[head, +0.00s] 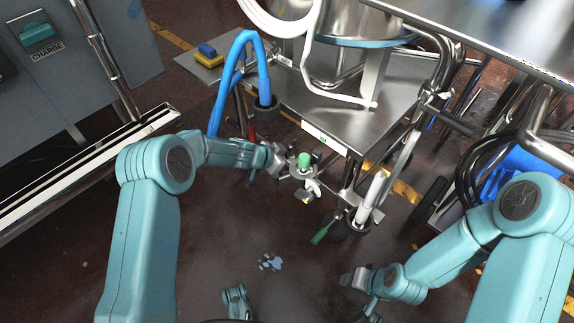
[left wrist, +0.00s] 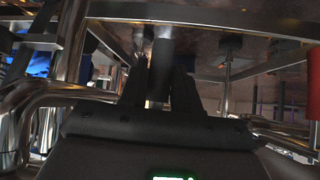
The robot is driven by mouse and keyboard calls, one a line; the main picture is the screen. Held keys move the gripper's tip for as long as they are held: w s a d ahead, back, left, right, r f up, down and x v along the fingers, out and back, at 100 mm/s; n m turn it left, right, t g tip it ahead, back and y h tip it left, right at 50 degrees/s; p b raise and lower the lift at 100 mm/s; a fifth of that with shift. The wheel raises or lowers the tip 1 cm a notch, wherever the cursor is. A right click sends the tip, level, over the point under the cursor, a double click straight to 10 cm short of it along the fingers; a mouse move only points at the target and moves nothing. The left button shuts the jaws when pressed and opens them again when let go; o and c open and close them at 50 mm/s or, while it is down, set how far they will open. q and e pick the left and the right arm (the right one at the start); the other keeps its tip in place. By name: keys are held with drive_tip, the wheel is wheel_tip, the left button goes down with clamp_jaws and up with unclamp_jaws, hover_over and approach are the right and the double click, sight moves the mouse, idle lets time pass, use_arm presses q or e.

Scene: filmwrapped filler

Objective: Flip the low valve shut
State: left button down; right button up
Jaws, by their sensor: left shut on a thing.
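A metal valve fitting (head: 304,172) with a green cap stands beside the cart's near corner. Lower and to its right, a green-tipped lever (head: 320,235) hangs by the cart leg. I cannot tell which of these is the low valve. My left gripper (head: 276,160) is at the left side of the green-capped fitting. In the left wrist view my left gripper (left wrist: 160,82) is shut on a dark rounded handle (left wrist: 159,66) with a pale metal end above it. My right gripper (head: 358,281) is low above the floor, right of the lever; its opening is unclear.
The steel cart (head: 385,120) carries hoses and a blue pipe (head: 222,92) at its left. A grey charge cabinet (head: 85,55) stands at the upper left. Black hoses (head: 480,160) hang at the right. The floor (head: 225,240) between my arms is mostly clear, with a small pale-blue mark.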

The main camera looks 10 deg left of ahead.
use_arm(q)
drive_tip(key=shift+w+a, duration=0.1)
use_arm(e)
drive_tip(key=shift+s, duration=0.1)
use_arm(q)
drive_tip(key=c, duration=0.9)
unclamp_jaws()
drive_tip(key=p+v, duration=0.1)
drive_tip(key=v, duration=1.5)
drive_tip(key=shift+s+p, duration=0.2)
drive_tip(key=shift+p, duration=0.2)
use_arm(e)
drive_tip(key=shift+s+a+r+g, duration=0.15)
drive_tip(key=shift+s+r, duration=0.1)
drive_tip(key=shift+r, duration=0.25)
drive_tip(key=shift+s+r+g, duration=0.15)
drive_tip(key=shift+s+r, duration=0.1)
drive_tip(key=shift+r, duration=0.2)
use_arm(q)
drive_tip(key=shift+r, duration=0.1)
